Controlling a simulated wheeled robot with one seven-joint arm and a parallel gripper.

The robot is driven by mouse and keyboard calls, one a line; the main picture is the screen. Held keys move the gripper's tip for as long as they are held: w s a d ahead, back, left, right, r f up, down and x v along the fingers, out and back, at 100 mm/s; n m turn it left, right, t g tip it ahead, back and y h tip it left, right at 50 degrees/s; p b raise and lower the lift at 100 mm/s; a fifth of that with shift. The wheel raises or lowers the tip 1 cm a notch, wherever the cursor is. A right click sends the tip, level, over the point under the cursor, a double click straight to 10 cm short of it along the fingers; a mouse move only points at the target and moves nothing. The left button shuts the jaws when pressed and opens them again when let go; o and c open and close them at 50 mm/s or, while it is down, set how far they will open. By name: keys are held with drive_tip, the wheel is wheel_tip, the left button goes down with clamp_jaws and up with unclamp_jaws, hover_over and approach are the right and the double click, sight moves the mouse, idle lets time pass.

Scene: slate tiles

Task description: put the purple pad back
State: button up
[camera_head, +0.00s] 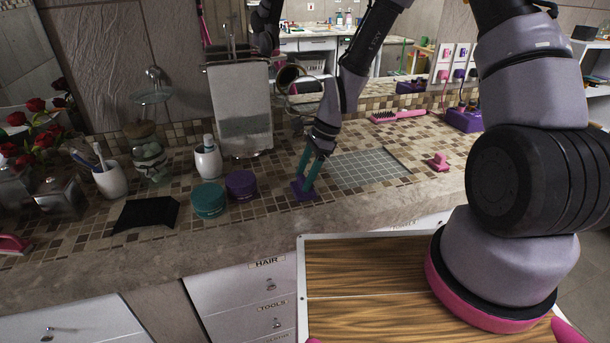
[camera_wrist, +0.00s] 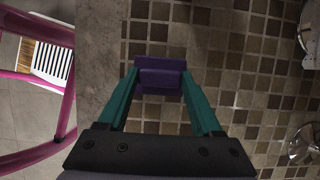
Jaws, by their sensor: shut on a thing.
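The purple pad (camera_head: 303,190) is at the tips of my gripper (camera_head: 309,180), low over the front edge of the tiled counter. In the wrist view the purple pad (camera_wrist: 160,77) sits between the two teal fingers of my gripper (camera_wrist: 162,88), which are shut on it. I cannot tell whether the pad touches the counter. A purple round tub (camera_head: 241,185) and a teal round tub (camera_head: 208,201) stand to the left of the pad. A grey gridded mat (camera_head: 362,170) lies to the right of my gripper.
A small pink item (camera_head: 438,162) and a purple holder (camera_head: 466,120) are on the counter's right. A pink hairbrush (camera_head: 398,116) lies at the back. A white cup (camera_head: 207,161) and a black cloth-like item (camera_head: 146,213) are left. Tiles are clear around the mat.

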drive_tip(key=o, duration=1.2)
drive_tip(key=s+d+r+n+t+h, duration=0.1)
drive_tip(key=d+r+n, duration=0.1)
drive_tip(key=d+r, duration=0.5)
drive_tip(key=d+r+n+t, duration=0.2)
drive_tip(key=d+r, duration=0.1)
drive_tip(key=r, duration=0.9)
drive_tip(key=s+d+r+n+t+h, duration=0.1)
drive_tip(key=d+r+n, duration=0.1)
drive_tip(key=d+r, duration=0.5)
drive_tip(key=s+d+r+n+t, duration=0.1)
drive_tip(key=s+r, duration=0.2)
drive_tip(key=r, duration=0.1)
drive_tip(key=s+d+r+n+t, duration=0.2)
drive_tip(key=s+r, duration=0.2)
drive_tip(key=s+d+r+n+t, duration=0.1)
drive_tip(key=s+d+r, duration=0.1)
drive_tip(key=s+r, duration=0.1)
drive_tip(key=shift+s+d+r+n, duration=0.1)
drive_tip(key=shift+r+n, duration=0.1)
drive_tip(key=shift+r, duration=0.25)
drive_tip(key=shift+s+d+r+n, duration=0.1)
drive_tip(key=shift+r+n, duration=0.1)
drive_tip(key=shift+r, duration=0.2)
